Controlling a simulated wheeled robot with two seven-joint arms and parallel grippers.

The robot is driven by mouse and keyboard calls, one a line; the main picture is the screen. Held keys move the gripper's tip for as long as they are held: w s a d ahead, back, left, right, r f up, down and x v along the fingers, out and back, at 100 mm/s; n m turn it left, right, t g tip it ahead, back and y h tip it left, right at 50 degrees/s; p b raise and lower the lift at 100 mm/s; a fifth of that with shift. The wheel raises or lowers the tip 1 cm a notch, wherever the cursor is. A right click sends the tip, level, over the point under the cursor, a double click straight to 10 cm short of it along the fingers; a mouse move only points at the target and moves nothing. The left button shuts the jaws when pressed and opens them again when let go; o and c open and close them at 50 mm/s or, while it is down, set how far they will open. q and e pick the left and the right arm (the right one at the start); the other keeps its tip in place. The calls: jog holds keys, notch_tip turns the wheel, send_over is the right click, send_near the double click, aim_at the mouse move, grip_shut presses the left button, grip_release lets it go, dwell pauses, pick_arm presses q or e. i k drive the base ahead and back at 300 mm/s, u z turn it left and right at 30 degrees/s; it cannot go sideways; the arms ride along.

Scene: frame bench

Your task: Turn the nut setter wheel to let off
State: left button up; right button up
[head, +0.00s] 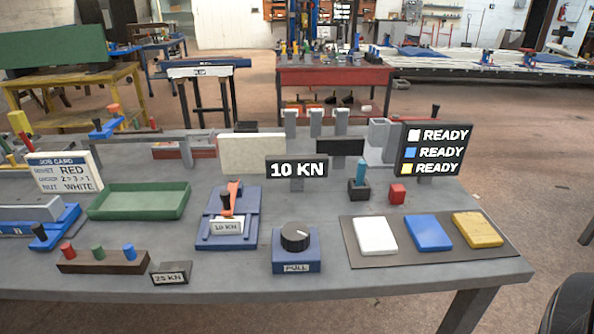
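A round black knob (295,237) with a light pointer mark sits on a blue block labelled PULL (296,266), near the front middle of the grey bench. It is the most wheel-like control I see; no label names it as the nut setter wheel. Behind it, a black sign (296,168) reads 10 KN. To its left, a blue fixture (226,240) carries an orange lever (235,190) with a black knob and a plate (227,227) reading 10 KN. Neither of my grippers is in view.
White, blue and yellow pads (375,236) lie on a dark mat at right. A black board (436,148) shows READY three times. A green tray (140,201), a peg block (103,262), a 25 KN plate (171,273) and a job card (64,172) stand at left.

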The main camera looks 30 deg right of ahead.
aim_at(295, 235)
jog(key=z, duration=0.95)
